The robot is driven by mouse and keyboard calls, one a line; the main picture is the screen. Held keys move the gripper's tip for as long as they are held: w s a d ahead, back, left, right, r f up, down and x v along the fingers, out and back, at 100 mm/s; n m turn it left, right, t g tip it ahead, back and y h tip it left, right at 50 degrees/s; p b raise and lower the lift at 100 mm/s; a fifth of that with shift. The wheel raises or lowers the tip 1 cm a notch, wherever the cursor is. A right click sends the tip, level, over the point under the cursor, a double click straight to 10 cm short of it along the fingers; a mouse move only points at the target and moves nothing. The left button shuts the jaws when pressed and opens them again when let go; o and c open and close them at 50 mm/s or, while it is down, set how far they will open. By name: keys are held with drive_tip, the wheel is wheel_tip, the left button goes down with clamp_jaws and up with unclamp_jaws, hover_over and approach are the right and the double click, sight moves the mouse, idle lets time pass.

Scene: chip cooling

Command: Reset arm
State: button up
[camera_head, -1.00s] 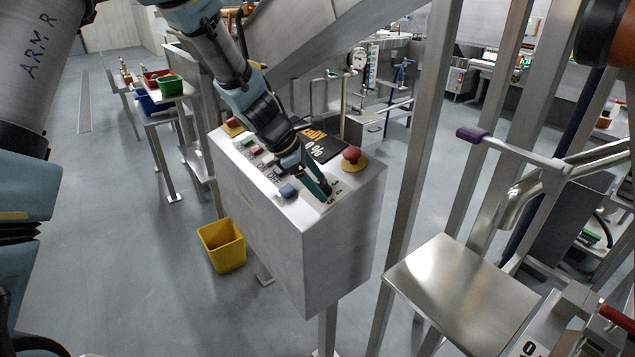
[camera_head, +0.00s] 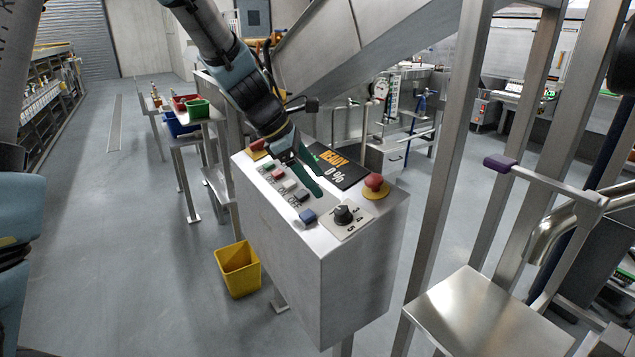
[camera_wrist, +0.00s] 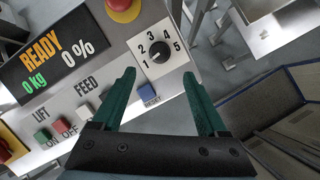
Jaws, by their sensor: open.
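My arm reaches over a grey metal control box (camera_head: 330,270) in the head view. My gripper (camera_head: 310,178) is above the middle of its panel, between the display and the button row. In the wrist view the green fingers of my gripper (camera_wrist: 160,80) are spread apart with nothing between them. The black selector knob (camera_wrist: 159,52), with a dial from 1 to 5, lies beyond the fingertips. A blue button (camera_wrist: 149,93) marked RESET shows between the fingers. The display (camera_head: 337,165) reads READY, 0 % and, in the wrist view, 0 kg.
Red mushroom buttons with yellow bases (camera_head: 374,184) stand on the panel. A yellow bin (camera_head: 238,270) is on the floor left of the box. A steel post (camera_head: 440,150) and a purple-ended handle (camera_head: 498,163) stand to the right. Open floor lies to the left.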

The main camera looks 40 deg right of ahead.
idle(0.4)
drive_tip(key=w+a+f+m+t+y, duration=0.1)
drive_tip(key=w+a+m, duration=0.15)
drive_tip(key=a, duration=0.85)
drive_tip(key=w+a+f+m+t+y, duration=0.15)
drive_tip(key=w+a, duration=0.25)
drive_tip(key=a, duration=0.6)
drive_tip(key=s+a+m+y, duration=0.1)
drive_tip(key=s+a+m, duration=0.1)
drive_tip(key=a, duration=0.8)
drive_tip(key=s+a+m+t+y, duration=0.1)
drive_tip(key=a+m, duration=0.4)
drive_tip(key=a, duration=0.6)
drive_tip(key=shift+s+a+f+y, duration=0.25)
drive_tip(key=shift+s+f+y, duration=0.1)
drive_tip(key=shift+s+y, duration=0.5)
drive_tip(key=shift+t, duration=0.25)
